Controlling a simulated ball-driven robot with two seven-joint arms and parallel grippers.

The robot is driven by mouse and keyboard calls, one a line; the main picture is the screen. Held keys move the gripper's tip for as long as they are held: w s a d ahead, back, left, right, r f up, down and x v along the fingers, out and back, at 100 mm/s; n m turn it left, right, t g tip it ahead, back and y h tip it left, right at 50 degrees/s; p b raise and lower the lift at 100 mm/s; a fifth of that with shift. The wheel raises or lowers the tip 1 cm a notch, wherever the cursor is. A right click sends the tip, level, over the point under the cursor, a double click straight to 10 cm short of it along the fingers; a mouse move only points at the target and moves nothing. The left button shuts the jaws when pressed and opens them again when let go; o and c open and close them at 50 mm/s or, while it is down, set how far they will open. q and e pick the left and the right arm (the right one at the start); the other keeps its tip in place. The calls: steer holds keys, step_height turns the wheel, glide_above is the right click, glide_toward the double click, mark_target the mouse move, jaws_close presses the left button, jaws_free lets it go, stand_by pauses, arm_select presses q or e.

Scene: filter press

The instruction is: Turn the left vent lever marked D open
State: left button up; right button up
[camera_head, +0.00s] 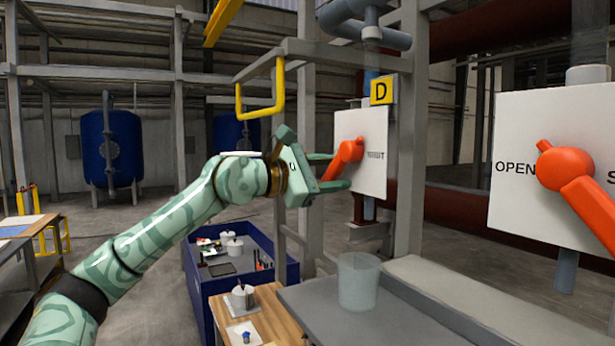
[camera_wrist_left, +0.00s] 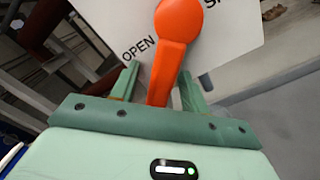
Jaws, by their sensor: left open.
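The orange vent lever (camera_head: 350,151) is on a white panel (camera_head: 372,175) under a yellow sign marked D (camera_head: 381,91). Its handle slants down and left from the hub, towards my left gripper (camera_head: 341,170). In the left wrist view the lever (camera_wrist_left: 172,50) has its handle between the two fingers of my left gripper (camera_wrist_left: 159,72). The fingers are open, with a gap visible on each side of the handle. The word OPEN shows left of the lever there; the other word is partly cut off. My right gripper is not in view.
A second white panel (camera_head: 520,120) with an orange lever (camera_head: 565,170) stands near at the right. A translucent beaker (camera_head: 358,281) stands on the grey bench (camera_head: 330,320) below. A yellow bracket (camera_head: 280,90) hangs above my left wrist. A blue bin (camera_head: 205,290) holds several items.

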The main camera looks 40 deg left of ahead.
arm_select(q)
steer(key=b+v, duration=1.2)
steer(key=v, duration=0.4)
steer(key=shift+b, duration=0.4)
